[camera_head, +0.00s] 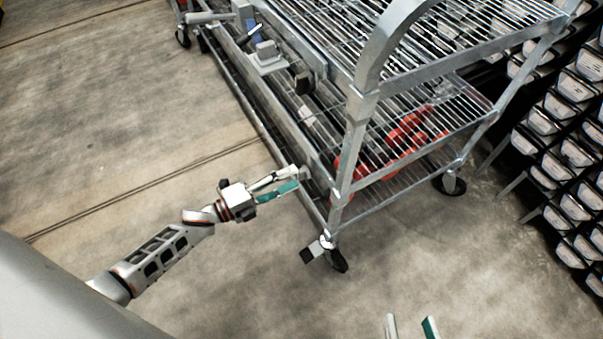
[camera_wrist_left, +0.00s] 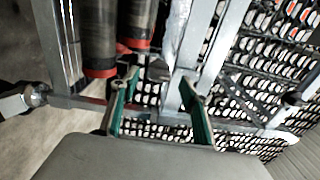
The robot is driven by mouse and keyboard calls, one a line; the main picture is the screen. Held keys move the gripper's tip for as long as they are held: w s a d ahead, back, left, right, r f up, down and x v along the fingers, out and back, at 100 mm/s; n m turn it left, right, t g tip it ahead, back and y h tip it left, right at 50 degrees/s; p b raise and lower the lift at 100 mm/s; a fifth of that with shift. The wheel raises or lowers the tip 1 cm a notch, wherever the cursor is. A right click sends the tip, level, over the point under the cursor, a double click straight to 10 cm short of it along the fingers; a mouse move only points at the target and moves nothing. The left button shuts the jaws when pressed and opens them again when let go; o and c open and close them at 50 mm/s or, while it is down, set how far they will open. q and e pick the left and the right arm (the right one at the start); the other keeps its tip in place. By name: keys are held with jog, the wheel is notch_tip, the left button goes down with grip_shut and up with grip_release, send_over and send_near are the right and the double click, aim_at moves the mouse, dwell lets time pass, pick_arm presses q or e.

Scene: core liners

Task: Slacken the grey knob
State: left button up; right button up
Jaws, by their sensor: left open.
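A small grey knob (camera_head: 305,173) appears at the near end of the metal trolley's lower side rail, beside the corner post. My left gripper (camera_head: 294,179) is open, its fingertips close to the knob. I cannot tell whether they touch it. In the left wrist view, the two green-padded fingers of the left gripper (camera_wrist_left: 160,80) stand apart, with a dark grey piece, possibly the knob (camera_wrist_left: 158,70), seen between their tips. My right gripper (camera_head: 410,323) shows only its fingertips at the bottom edge; they are apart and far from the trolley.
The metal trolley (camera_head: 355,130) has wire shelves, an upright corner post and castors. Red-ended cylinders (camera_head: 405,135) lie on its lower shelf. A grey clamp-like block (camera_head: 266,55) sits farther along the rail. A dark rack of white-fronted trays (camera_head: 560,120) stands right. The concrete floor at left is clear.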

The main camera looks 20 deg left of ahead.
aim_at(298, 176)
pick_arm(q)
jog(key=shift+x, duration=2)
pick_arm(e)
jog(key=shift+s+a+f+m, duration=0.15)
jog(key=shift+a+f+m, duration=0.05)
jog(key=shift+a+m, duration=0.15)
pick_arm(q)
jog(key=shift+d+f, duration=0.1)
jog(key=c, duration=1.1)
